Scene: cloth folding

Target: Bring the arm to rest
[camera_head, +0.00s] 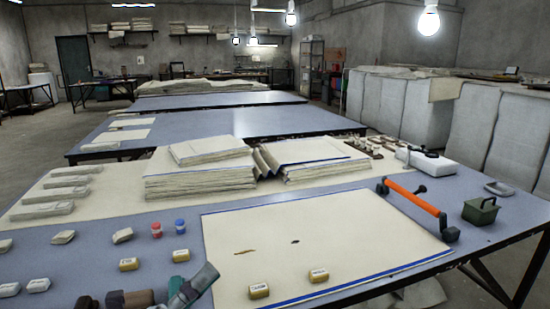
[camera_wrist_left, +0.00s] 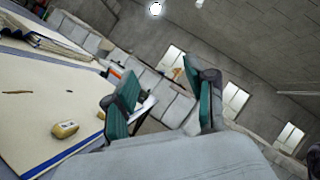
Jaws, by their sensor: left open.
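My left gripper (camera_head: 192,288) is at the bottom edge of the head view, left of the flat cream cloth (camera_head: 345,225) with blue edges. In the left wrist view my left gripper (camera_wrist_left: 163,98) shows two teal fingers spread apart with nothing between them. The gripper is tilted, and the cloth (camera_wrist_left: 50,100) lies to its left there. The cloth is spread flat on the blue table (camera_head: 480,215) and has two small dark marks. My right gripper does not show in either view.
Yellowish blocks (camera_head: 259,291) and (camera_head: 318,275) sit on the cloth's near edge. More small blocks (camera_head: 129,264) and red and blue spools (camera_head: 156,230) lie left of it. Cloth stacks (camera_head: 200,180) stand behind. An orange-handled tool (camera_head: 412,198) and green box (camera_head: 481,210) are at right.

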